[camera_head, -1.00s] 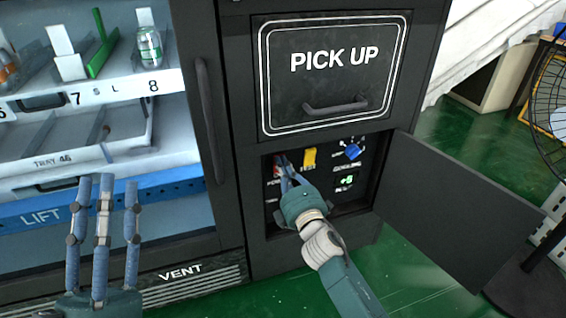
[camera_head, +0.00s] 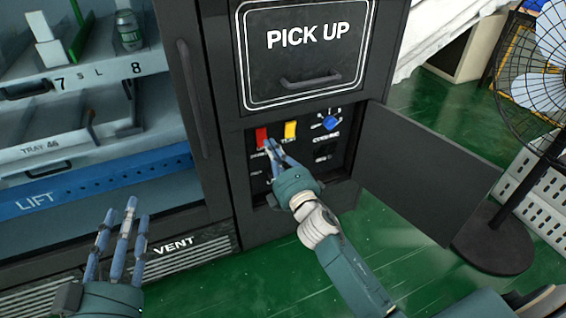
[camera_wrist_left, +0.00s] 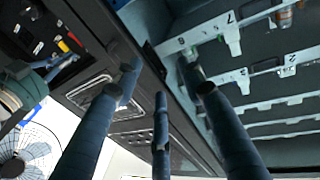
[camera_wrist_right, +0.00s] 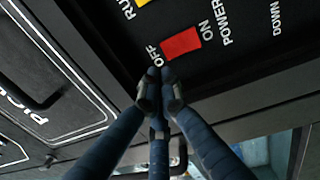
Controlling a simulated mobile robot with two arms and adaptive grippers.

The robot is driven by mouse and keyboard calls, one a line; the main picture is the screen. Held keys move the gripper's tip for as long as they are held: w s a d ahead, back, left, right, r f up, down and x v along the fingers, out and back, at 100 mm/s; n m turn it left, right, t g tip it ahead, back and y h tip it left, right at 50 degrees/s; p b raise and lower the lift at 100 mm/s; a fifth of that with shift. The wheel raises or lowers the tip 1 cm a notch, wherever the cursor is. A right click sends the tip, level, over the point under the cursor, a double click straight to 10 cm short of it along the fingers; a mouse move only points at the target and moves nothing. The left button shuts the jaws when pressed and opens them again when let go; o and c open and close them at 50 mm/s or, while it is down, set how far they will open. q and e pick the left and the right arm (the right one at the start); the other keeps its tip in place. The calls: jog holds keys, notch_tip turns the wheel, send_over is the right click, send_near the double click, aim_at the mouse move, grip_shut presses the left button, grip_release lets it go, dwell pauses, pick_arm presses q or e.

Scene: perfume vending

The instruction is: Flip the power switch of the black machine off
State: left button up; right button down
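The black machine (camera_head: 214,85) stands in front of me, its small lower door open to the right. In the recess behind it is a red power switch (camera_head: 261,136), also in the right wrist view (camera_wrist_right: 181,45) between the labels OFF and ON. My right gripper (camera_head: 271,148) has its fingertips drawn together just below the switch. In the right wrist view the fingertips (camera_wrist_right: 160,76) are by the OFF label; I cannot tell whether they touch the switch. My left gripper (camera_head: 124,212) is open and empty in front of the machine.
A yellow switch (camera_head: 290,129) and a blue knob (camera_head: 331,123) sit right of the red switch; the small display below is dark. The open door (camera_head: 425,170) and a standing fan (camera_head: 495,235) are at right. Green floor is clear in front.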

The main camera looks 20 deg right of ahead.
pick_arm(q)
notch_tip(320, 180, down, 9)
jog(key=s+a+g+y+p, duration=0.1)
jog(key=g, duration=0.3)
jog(key=shift+s+a+g+y, duration=0.25)
jog(key=shift+s+g+y, duration=0.05)
pick_arm(e)
jog(key=s, duration=0.7)
jog(key=shift+s+d+r, duration=0.2)
jog(key=shift+d+r, duration=0.05)
jog(key=shift+r, duration=0.2)
